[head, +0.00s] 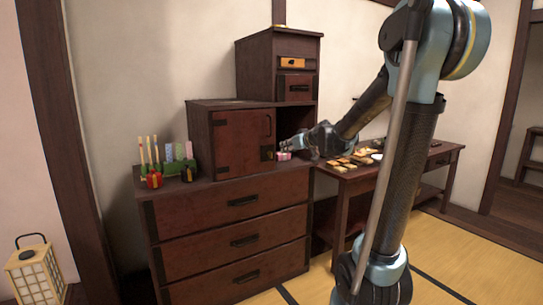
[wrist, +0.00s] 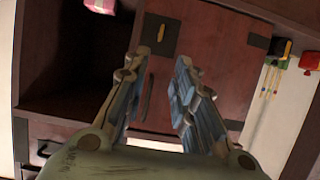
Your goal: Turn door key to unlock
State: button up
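The dark red cabinet door (head: 239,145) is shut in the head view and fills the middle of the wrist view (wrist: 215,55). A black lock plate (wrist: 158,45) is on it, with a small brass-coloured key (wrist: 161,33) standing in it. The lock plate also shows in the head view (head: 267,153), where the key is too small to make out. My gripper (wrist: 158,70) is open and empty, its fingers pointing toward the door with the lock plate just beyond the fingertips. In the head view my gripper (head: 282,147) is at the door's right edge.
A black door handle (wrist: 148,97) shows between the fingers. A green stand with several sticks (head: 178,166) is at left. A low table with food (head: 352,163) stands at right.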

send_near(267, 153)
jog(key=x, duration=0.5)
jog(key=shift+w+f, duration=0.15)
jog(key=shift+f, duration=0.15)
dwell(0.3)
grip_shut()
jog(key=shift+a, duration=0.15)
